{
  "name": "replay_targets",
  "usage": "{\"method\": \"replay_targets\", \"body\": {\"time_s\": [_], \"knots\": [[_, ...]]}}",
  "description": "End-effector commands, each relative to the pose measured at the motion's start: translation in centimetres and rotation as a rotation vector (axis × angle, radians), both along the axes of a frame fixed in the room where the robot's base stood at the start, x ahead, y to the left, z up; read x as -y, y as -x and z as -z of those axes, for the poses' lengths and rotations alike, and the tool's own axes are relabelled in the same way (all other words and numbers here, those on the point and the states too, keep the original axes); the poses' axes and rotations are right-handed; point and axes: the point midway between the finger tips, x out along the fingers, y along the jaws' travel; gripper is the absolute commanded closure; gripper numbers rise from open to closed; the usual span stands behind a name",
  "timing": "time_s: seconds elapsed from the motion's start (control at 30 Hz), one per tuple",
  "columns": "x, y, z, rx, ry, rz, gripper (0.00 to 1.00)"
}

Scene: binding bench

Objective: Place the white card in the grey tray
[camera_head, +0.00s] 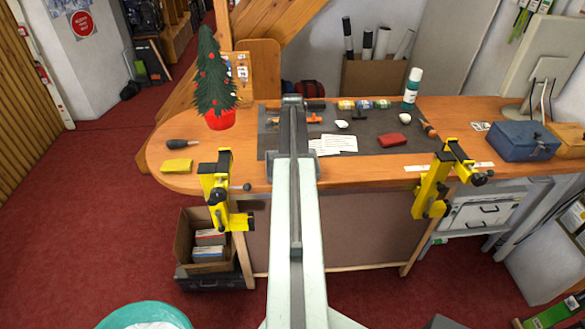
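White paper pieces with faint printed lines, the likeliest match for the white card (341,143), lie on the dark grey mat (374,127) on the bench, just right of my arm. They seem to overlap, and their left end is close to my arm. I cannot make out a clear grey tray; my arm covers the left part of the mat and whatever lies there. My gripper (292,100) is at the far end of my arm, over the left part of the mat. Its fingers are too small and hidden to tell if they are open or hold anything.
A red block (393,140), a small white object (342,125) and a green-white bottle (411,88) stand right of my arm. A potted tree (215,85), a yellow pad (176,166) and a yellow clamp (217,190) are left. Another yellow clamp (436,185) grips the front edge.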

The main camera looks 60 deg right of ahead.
Motion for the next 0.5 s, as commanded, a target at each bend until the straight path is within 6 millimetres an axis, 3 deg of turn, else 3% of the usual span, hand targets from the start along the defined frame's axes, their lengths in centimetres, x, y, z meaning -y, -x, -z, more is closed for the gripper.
{"method": "replay_targets", "body": {"time_s": [0.03, 0.4, 0.43, 0.5], "knots": [[0.0, 0.02, 1.41, 0.0, 0.0, 0.0, 0.71], [0.02, 0.08, 1.41, 0.0, 0.0, 0.001, 0.71], [0.02, 0.08, 1.3, 0.0, 0.0, 0.001, 0.29], [0.03, 0.09, 1.23, 0.0, 0.0, 0.001, 0.12]]}}
